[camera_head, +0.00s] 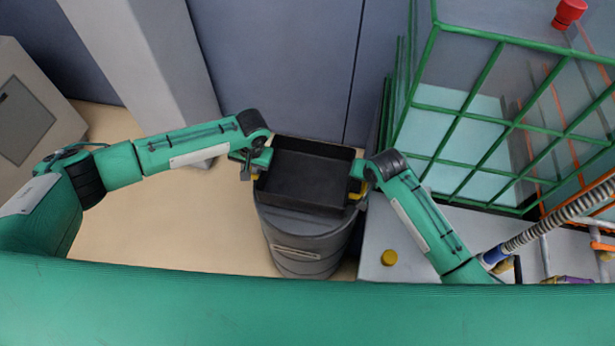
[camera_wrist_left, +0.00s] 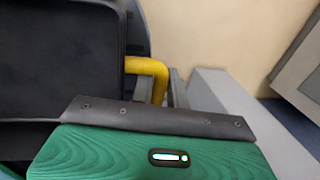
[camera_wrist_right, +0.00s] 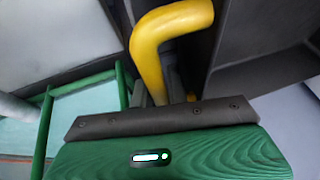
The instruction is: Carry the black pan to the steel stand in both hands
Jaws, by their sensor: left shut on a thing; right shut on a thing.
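The black pan (camera_head: 310,178), an open rectangular tray, is in the middle of the head view, over a dark grey drum (camera_head: 305,245). I cannot tell whether it touches the drum's top. My left gripper (camera_head: 256,174) is shut on the pan's left yellow handle (camera_wrist_left: 150,68), with the pan's dark side (camera_wrist_left: 60,60) beside it. My right gripper (camera_head: 359,186) is shut on the right yellow handle (camera_wrist_right: 165,38), and the pan (camera_wrist_right: 265,40) shows at the upper right of that view. The pan looks empty and roughly level. I cannot clearly identify the steel stand.
A green mesh cage (camera_head: 480,120) stands at the right. A pale grey surface beside the drum bears a yellow cap (camera_head: 389,257). A ribbed hose (camera_head: 550,222) is at far right. A grey column (camera_head: 150,60) and a grey box (camera_head: 30,105) stand left. Tan floor lies open left of the drum.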

